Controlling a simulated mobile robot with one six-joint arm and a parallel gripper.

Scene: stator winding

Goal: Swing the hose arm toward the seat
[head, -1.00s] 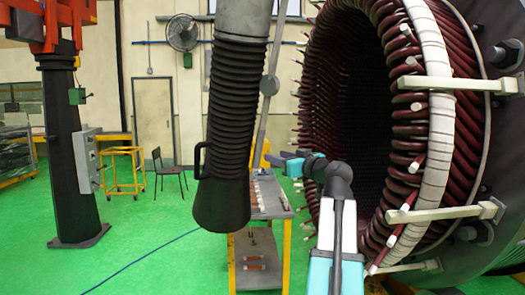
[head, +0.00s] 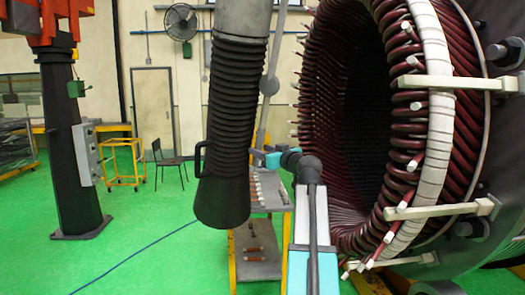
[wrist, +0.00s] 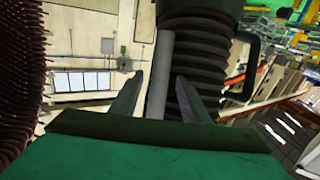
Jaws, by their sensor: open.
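The hose arm's black ribbed hose (head: 238,95) hangs in the centre of the head view, ending in a wide dark nozzle (head: 222,200). Its loop handle (head: 198,160) is on the left side. A black chair (head: 168,165), the only seat I see, stands at the back left. My gripper (head: 260,155) is just right of the hose, small and partly hard to make out. In the wrist view my gripper (wrist: 160,80) is open, its two fingers pointing at the hose (wrist: 200,50). A pale grey rod shows between the fingers. The handle (wrist: 252,65) is to the right. I cannot tell any contact.
The large stator (head: 430,130) with its windings fills the right side, close to my arm. A grey-topped cart (head: 262,258) with small parts stands behind the hose. A yellow frame trolley (head: 122,165) and a dark column (head: 70,150) are left. Green floor is open at front left.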

